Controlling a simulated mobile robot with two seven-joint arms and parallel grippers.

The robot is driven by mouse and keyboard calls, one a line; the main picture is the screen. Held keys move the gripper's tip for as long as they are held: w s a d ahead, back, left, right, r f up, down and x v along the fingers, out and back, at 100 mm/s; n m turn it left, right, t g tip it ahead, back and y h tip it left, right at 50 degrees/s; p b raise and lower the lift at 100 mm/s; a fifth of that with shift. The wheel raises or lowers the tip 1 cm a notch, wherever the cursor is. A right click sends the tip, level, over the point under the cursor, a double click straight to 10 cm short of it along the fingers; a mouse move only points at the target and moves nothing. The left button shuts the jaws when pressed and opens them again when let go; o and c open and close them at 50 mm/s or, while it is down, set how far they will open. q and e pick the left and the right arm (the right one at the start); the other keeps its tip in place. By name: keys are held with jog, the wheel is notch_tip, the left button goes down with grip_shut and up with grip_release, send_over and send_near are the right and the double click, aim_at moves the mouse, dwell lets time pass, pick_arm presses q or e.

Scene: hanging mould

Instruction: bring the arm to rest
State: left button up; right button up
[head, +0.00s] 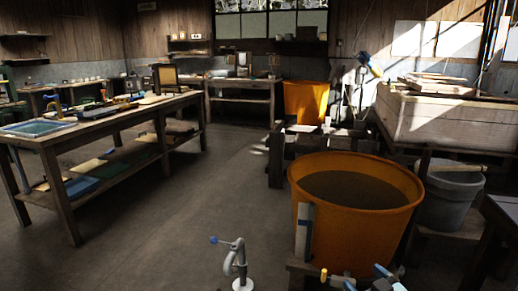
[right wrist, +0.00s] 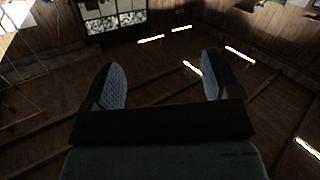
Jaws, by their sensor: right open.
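My right gripper (head: 368,281) shows at the bottom edge of the head view, in front of the orange tub, with its blue fingertips apart. In the right wrist view the same gripper (right wrist: 162,80) is open, with two blue-grey textured finger pads wide apart and nothing between them. Most of my right arm is out of the head view. My left gripper is in neither view.
The large orange tub (head: 407,218) of dark liquid stands close ahead. A white bent fitting with a blue knob (head: 239,262) rises left of it. A long workbench (head: 92,128) with tools is at left, a grey bucket (head: 450,198) at right. The floor between is clear.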

jog(key=s+a+r+m+y, duration=0.15)
jog(key=s+a+r, duration=0.25)
jog(key=s+a, duration=0.6)
jog(key=s+a+r+m+y, duration=0.1)
jog(key=s+a+r+y, duration=0.4)
jog(key=s, duration=0.8)
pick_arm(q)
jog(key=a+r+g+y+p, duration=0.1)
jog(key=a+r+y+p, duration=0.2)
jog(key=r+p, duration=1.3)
pick_arm(e)
notch_tip(320, 180, up, 8)
jog(key=d+g+h+p, duration=0.1)
jog(key=d+h+p, duration=0.2)
jog(key=h+p, duration=0.35)
pick_arm(q)
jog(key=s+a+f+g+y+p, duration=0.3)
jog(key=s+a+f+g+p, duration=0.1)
jog(key=p, duration=1.4)
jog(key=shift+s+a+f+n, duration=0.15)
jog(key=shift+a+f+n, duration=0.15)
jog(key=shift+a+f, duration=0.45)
pick_arm(e)
jog(key=s+d+r+g+h, duration=0.1)
jog(key=s+d+g, duration=0.3)
jog(key=shift+s+d+r+h, duration=0.15)
jog(key=shift+d+r+h, duration=0.1)
jog(key=shift+d+h, duration=0.15)
